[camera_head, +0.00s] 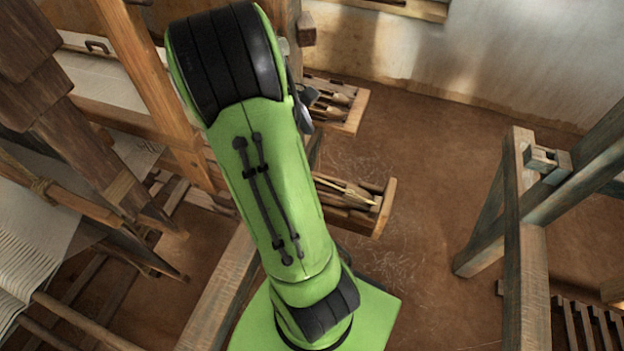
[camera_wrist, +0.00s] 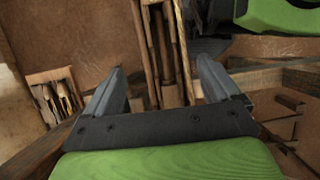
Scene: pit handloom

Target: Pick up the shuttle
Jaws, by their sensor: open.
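In the wrist view, my gripper (camera_wrist: 160,64) is open, its two grey fingers wide apart with nothing held. Beyond and between the fingertips, a narrow wooden box (camera_wrist: 139,40) holds long slim wooden pieces (camera_wrist: 162,45). One of these looks like the shuttle, but I cannot tell for sure. In the head view, a wooden box (camera_head: 384,208) right of my green arm holds a pale, slim, pointed piece (camera_head: 350,190) that looks like a shuttle. My arm hides part of this box. My gripper cannot be made out clearly in the head view.
A second wooden box (camera_head: 357,112) with slim pieces stands farther back; a similar box (camera_wrist: 55,95) shows at left in the wrist view. Loom posts and beams (camera_head: 145,75) with white cloth (camera_head: 25,235) fill the left. A timber frame (camera_head: 525,210) stands right. Brown floor (camera_head: 430,170) between is clear.

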